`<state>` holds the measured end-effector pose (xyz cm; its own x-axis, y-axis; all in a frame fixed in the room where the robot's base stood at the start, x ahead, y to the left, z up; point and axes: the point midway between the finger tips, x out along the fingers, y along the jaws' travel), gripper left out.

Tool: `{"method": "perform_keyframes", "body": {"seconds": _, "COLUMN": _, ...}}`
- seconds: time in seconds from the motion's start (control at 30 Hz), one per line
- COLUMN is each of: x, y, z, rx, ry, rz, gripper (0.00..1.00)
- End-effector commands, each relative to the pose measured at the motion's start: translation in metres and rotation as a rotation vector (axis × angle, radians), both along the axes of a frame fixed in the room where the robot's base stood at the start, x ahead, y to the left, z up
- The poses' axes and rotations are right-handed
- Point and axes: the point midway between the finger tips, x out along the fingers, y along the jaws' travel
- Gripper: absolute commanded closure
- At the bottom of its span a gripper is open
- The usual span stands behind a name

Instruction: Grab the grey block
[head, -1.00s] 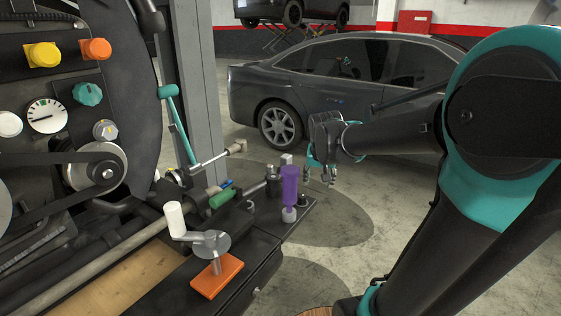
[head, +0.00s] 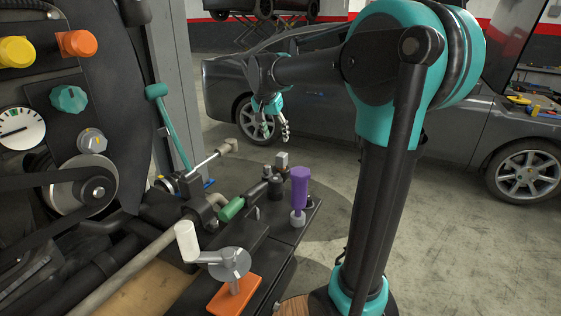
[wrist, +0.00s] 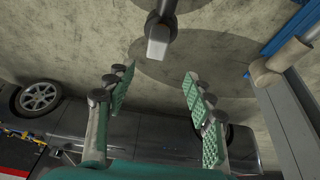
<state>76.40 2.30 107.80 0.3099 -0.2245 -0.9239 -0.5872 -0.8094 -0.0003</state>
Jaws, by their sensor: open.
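The grey block (head: 282,159) is small and light grey. It sits at the far end of the machine's bench, behind the purple-handled part. In the wrist view the grey block (wrist: 158,45) is at the top middle, on the end of a dark rod. My gripper (head: 276,132) is above the block and a little to its left in the head view, apart from it. In the wrist view my gripper (wrist: 158,88) has its two green padded fingers spread wide, with nothing between them. The block lies beyond the fingertips, roughly centred between them.
A purple handle (head: 300,188) stands upright just in front of the block. A green grip (head: 231,209) and a teal-headed lever (head: 157,91) are to the left. An orange block (head: 235,296) with a crank is nearer. A grey car (head: 330,100) stands behind; floor is open to the right.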

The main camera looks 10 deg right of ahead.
Motion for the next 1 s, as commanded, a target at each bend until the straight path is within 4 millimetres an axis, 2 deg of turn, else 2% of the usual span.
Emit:
{"method": "perform_keyframes", "body": {"seconds": 0.1, "x": 0.008, "y": -0.005, "z": -0.022, "rx": 0.000, "ry": 0.000, "rz": 0.000, "gripper": 0.47}}
{"method": "perform_keyframes", "body": {"seconds": 0.23, "x": 0.014, "y": -0.010, "z": -0.041, "rx": 0.000, "ry": 0.000, "rz": -0.001, "gripper": 0.47}}
{"method": "perform_keyframes", "body": {"seconds": 0.53, "x": 0.018, "y": -0.015, "z": -0.061, "rx": 0.000, "ry": 0.000, "rz": 0.001, "gripper": 0.47}}
{"method": "perform_keyframes", "body": {"seconds": 0.8, "x": 0.025, "y": -0.025, "z": -0.096, "rx": 0.000, "ry": 0.000, "rz": 0.000, "gripper": 0.47}}
{"method": "perform_keyframes", "body": {"seconds": 1.0, "x": 0.027, "y": -0.027, "z": -0.104, "rx": -0.001, "ry": 0.000, "rz": 0.002, "gripper": 0.47}}
